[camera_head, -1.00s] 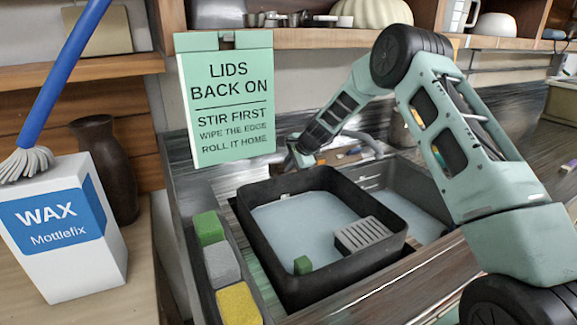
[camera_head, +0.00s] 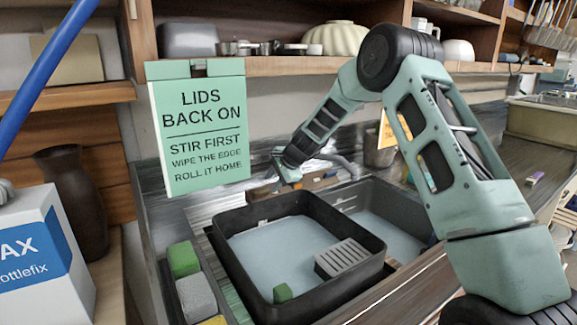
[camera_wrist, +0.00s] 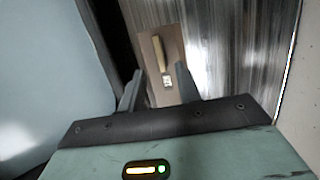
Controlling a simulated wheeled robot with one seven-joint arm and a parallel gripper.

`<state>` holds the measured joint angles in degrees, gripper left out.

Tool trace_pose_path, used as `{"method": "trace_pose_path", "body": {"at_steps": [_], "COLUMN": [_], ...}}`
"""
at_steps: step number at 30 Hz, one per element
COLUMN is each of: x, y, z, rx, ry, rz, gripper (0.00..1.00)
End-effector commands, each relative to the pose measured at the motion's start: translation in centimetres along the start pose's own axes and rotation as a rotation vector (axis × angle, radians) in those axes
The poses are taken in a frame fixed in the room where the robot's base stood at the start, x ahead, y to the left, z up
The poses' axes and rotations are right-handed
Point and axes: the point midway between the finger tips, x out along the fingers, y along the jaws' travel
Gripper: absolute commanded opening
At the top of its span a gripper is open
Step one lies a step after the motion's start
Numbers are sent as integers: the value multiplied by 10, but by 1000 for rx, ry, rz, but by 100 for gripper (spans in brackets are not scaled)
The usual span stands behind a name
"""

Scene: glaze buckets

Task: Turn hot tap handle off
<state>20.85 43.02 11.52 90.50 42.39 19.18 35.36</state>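A grey curved pipe that looks like the tap's spout (camera_head: 347,166) shows behind the sink, partly hidden by my arm. I cannot make out a hot tap handle for certain in either view. My gripper (camera_head: 290,174) is over the back edge of the sink, left of the spout. In the wrist view my gripper (camera_wrist: 158,72) is open, with its two fingers apart and nothing held. Beyond the fingertips is a brown plate (camera_wrist: 176,50) with a tan bar and a small pale label, apart from the fingers; I cannot tell whether it belongs to the tap.
A black tub (camera_head: 232,272) with water stands in the sink, holding a grey slotted block and a green cube. A green sign (camera_head: 202,130) hangs left of my gripper. Sponges (camera_head: 195,296) line the tub's left side. A shelf (camera_head: 290,66) runs above.

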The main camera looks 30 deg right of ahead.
Motion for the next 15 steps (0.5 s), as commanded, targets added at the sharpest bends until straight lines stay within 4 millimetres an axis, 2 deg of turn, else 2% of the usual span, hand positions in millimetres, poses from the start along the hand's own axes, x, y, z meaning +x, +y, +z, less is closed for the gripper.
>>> {"method": "trace_pose_path", "body": {"at_steps": [1, 9, 15], "x": [-13, -74, -104], "y": [0, 0, 0], "z": [-1, -1, -1], "rx": [-1, -1, 1], "ry": [3, 2, 1], "rz": [-3, -2, 0], "gripper": [34, 34, 34]}}
